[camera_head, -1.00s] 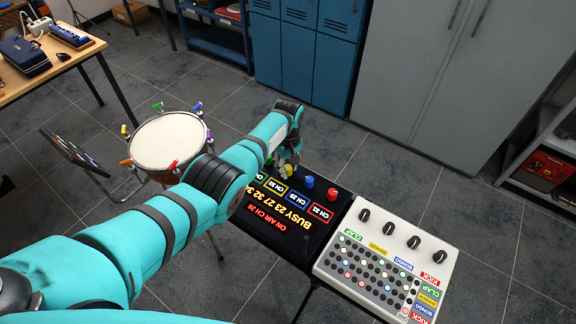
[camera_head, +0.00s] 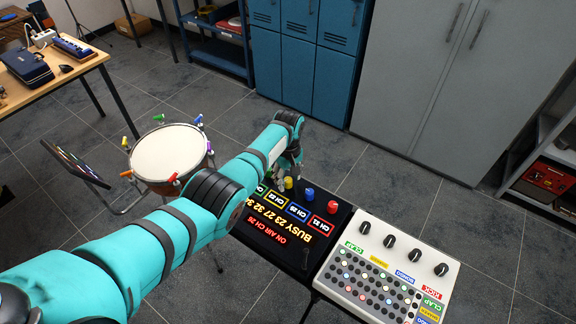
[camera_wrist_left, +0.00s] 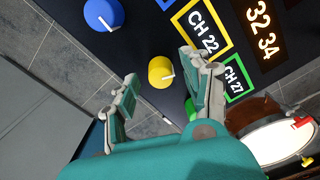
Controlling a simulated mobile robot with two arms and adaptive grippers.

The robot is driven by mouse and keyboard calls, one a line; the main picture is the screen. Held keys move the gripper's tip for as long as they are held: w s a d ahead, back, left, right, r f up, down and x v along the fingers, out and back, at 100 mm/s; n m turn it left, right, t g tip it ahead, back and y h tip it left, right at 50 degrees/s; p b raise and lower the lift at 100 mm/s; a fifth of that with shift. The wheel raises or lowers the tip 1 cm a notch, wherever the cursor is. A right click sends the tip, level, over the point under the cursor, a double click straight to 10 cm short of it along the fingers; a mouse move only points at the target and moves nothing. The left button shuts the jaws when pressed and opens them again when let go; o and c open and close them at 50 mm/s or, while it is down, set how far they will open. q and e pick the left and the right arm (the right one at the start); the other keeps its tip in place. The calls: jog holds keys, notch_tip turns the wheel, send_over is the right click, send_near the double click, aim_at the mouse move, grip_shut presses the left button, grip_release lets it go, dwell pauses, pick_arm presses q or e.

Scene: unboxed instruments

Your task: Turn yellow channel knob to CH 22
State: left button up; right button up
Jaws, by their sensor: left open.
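The yellow channel knob (camera_head: 288,183) stands on the black radio panel (camera_head: 320,253). In the left wrist view the yellow knob (camera_wrist_left: 161,72) has a white pointer line on its lower right. The yellow-framed display beside it reads CH 22 (camera_wrist_left: 203,32). My left gripper (camera_head: 287,168) is over the back of the panel. In the left wrist view its open fingers (camera_wrist_left: 158,74) stand on either side of the yellow knob, with gaps showing between them and it. My right gripper is not in view.
A blue knob (camera_head: 309,194) and a red knob (camera_head: 332,207) stand near the yellow one. A green knob (camera_wrist_left: 191,108) is partly behind a finger. A white drum machine (camera_head: 385,266) adjoins the panel. A drum (camera_head: 168,155) stands left of my arm.

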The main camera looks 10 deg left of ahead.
aim_at(288, 179)
pick_arm(q)
notch_tip(288, 179, up, 12)
jog(key=shift+f, duration=0.25)
dwell(0.5)
